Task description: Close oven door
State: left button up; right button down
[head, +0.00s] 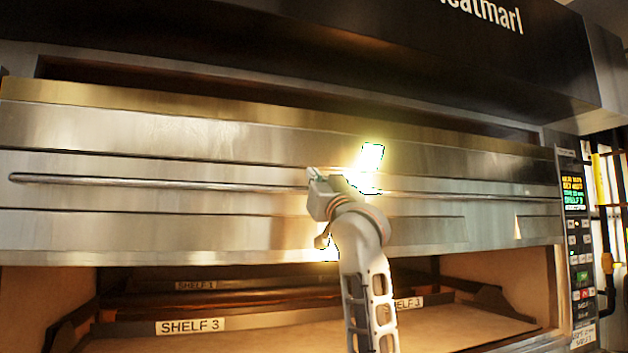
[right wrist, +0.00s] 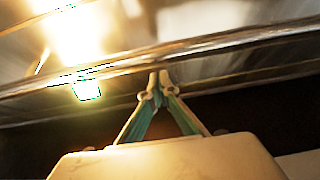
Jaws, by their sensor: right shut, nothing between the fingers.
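The oven door (head: 130,225) is a wide brushed-steel panel across the head view, with a long horizontal bar handle (head: 150,184). A dark gap shows above the panel, and an open compartment shows below it. My right gripper (head: 312,174) is in front of the middle of the door at handle height, and its arm hides part of the bar. In the right wrist view its fingertips (right wrist: 160,76) are together and empty, close to the bar (right wrist: 215,50). I cannot tell whether they touch it. My left gripper is not in view.
Below the door, the compartment holds racks with labels such as SHELF 3 (head: 190,326). A control panel (head: 574,230) with a lit display stands at the right. A dark hood (head: 350,50) overhangs the top. Bright glare lies on the steel near my gripper.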

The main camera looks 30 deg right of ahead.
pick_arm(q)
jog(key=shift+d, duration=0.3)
pick_arm(e)
jog(key=shift+w+d+f, duration=0.15)
jog(key=shift+f, duration=0.8)
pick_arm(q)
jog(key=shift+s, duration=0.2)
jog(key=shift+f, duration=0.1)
pick_arm(e)
jog(key=shift+f, duration=0.1)
